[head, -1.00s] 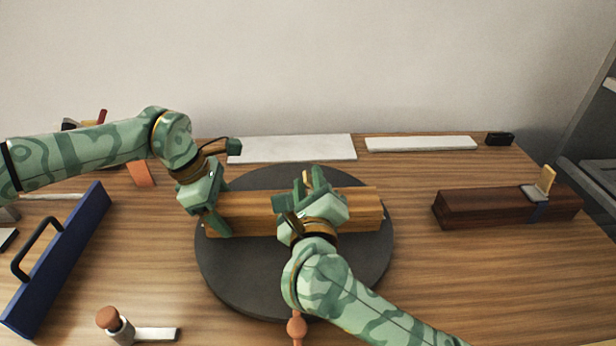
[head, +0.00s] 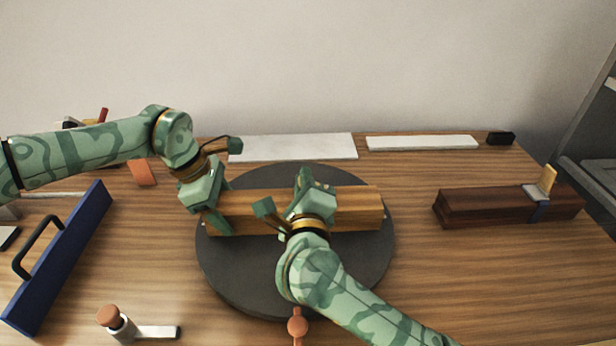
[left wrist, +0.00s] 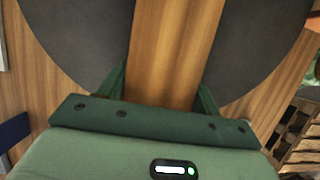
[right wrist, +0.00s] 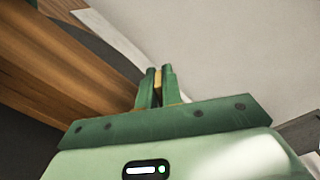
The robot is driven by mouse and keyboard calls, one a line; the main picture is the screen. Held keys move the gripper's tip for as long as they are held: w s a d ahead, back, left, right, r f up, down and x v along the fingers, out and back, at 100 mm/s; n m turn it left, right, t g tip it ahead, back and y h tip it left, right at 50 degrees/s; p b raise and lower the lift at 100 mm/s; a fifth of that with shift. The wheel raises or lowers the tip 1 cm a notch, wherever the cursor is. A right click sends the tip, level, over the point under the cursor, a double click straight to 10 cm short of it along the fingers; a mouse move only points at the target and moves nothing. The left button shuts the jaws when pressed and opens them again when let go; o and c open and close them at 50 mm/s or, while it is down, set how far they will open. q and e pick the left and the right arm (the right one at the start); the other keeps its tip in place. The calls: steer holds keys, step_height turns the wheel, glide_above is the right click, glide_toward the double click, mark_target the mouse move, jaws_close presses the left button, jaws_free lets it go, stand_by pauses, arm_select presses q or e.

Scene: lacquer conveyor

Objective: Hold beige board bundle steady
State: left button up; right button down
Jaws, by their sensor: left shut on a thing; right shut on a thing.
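The beige board bundle (head: 350,208) lies flat across a dark round turntable (head: 250,290). My left gripper (head: 221,205) is shut on the bundle's left end; in the left wrist view its fingers sit on both sides of the bundle (left wrist: 172,50). My right gripper (head: 304,180) is above the middle of the bundle, its arm hiding part of it. In the right wrist view its fingers are shut on a small thin yellow piece (right wrist: 158,80), mostly hidden between them. I cannot tell what that piece is attached to.
A dark brown bundle (head: 475,207) with a blue-grey strap and yellow tab lies at right. A blue bar with a black handle (head: 65,255) is at left. A brown-topped tool (head: 150,333) lies front left. White slabs (head: 290,148) lie at the back.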

steer(key=shift+a+f+n, duration=0.15)
steer(key=shift+f+n, duration=0.05)
steer(key=shift+n, duration=0.2)
steer(key=c, duration=1.6)
jaws_free()
steer(key=shift+o, duration=0.2)
steer(key=shift+r, duration=5)
